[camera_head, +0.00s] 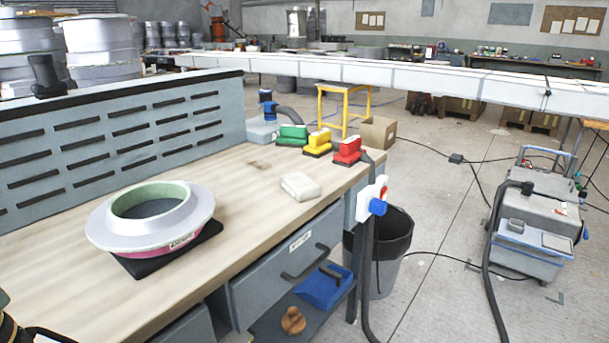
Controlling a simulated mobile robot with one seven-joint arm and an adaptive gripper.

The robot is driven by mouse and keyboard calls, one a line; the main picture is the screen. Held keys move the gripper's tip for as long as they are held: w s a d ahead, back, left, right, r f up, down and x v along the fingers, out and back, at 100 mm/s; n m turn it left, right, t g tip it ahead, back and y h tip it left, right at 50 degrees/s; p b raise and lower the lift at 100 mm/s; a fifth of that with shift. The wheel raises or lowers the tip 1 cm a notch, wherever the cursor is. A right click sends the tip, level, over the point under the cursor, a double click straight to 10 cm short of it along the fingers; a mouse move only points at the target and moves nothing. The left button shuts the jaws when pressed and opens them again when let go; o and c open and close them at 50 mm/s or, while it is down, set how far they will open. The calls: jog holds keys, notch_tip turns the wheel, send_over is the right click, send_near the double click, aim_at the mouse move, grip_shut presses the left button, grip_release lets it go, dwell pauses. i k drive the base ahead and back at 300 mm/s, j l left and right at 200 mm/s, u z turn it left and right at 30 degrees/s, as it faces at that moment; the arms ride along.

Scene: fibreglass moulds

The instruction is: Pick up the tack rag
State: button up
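A pale, cream-coloured folded cloth (301,186), which looks like the tack rag, lies flat on the wooden top of the workbench (240,215), near its front edge. It is unobstructed, with bare wood around it. My gripper is not recognisable in the view. A dark piece with a cable shows at the bottom left corner, and I cannot tell whether it is part of my arm.
A round flanged mould (180,238) sits on a black pad to the left. Green (292,135), yellow (317,144) and red (348,152) sanders stand behind the cloth. A slotted panel (110,135) backs the bench. A bin (375,270) and a dust extractor (530,240) stand right.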

aim_at(299, 185)
jog(key=i+l, duration=0.15)
jog(key=l, duration=0.2)
jog(key=i+l, duration=0.2)
jog(key=l, duration=0.2)
jog(key=i+l, duration=0.15)
jog(key=l, duration=0.2)
jog(key=i+l+u, duration=0.1)
jog(key=l, duration=0.3)
jog(key=i+l, duration=0.25)
jog(key=l, duration=0.15)
jog(key=i+l, duration=0.15)
jog(key=l, duration=0.2)
